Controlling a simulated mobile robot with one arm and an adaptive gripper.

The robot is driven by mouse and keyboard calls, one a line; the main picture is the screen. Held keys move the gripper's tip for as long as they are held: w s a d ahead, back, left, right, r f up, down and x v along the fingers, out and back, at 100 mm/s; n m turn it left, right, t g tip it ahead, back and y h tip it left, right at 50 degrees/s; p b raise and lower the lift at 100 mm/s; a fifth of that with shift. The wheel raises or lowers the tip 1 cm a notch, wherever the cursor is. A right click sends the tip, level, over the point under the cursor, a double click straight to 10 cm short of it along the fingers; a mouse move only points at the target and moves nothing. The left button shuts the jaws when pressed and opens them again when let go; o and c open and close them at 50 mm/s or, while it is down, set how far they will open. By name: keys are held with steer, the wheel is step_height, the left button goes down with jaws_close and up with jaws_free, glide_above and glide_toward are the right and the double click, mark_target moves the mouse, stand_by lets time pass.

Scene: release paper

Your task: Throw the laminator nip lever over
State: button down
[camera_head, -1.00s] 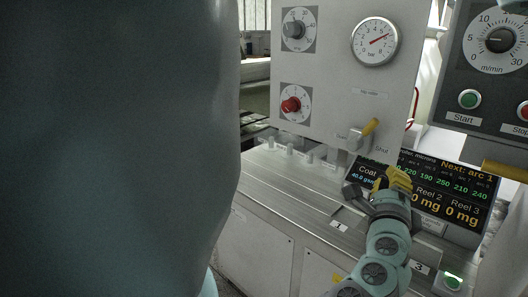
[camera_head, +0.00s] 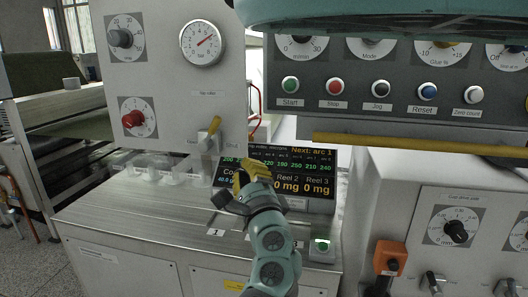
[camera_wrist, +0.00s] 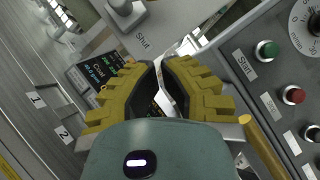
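My gripper (camera_head: 241,180), with yellow ribbed fingers, is below and right of the lever, in front of the display. In the wrist view its fingertips (camera_wrist: 162,63) are a narrow gap apart, with nothing clearly held between them.
A display (camera_head: 305,175) stands behind my gripper, above a metal bench top (camera_head: 140,210). A pressure gauge (camera_head: 203,43) and a red knob (camera_head: 132,118) share the lever's panel. Right are a button console (camera_head: 410,100), a yellow bar (camera_head: 420,144) and an orange box (camera_head: 390,258).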

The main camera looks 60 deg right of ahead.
mark_target(211, 133)
steer(key=shift+w+d+r+p, duration=0.65)
steer(key=shift+w+r+p, duration=0.1)
steer(key=shift+w, duration=0.85)
steer(key=shift+w+d+r+p, duration=0.65)
steer(key=shift+w+p, duration=0.15)
steer(key=shift+w, duration=0.8)
steer(key=shift+w+d+r+p, duration=0.65)
steer(key=shift+w+r+p, duration=0.1)
steer(key=shift+w, duration=0.85)
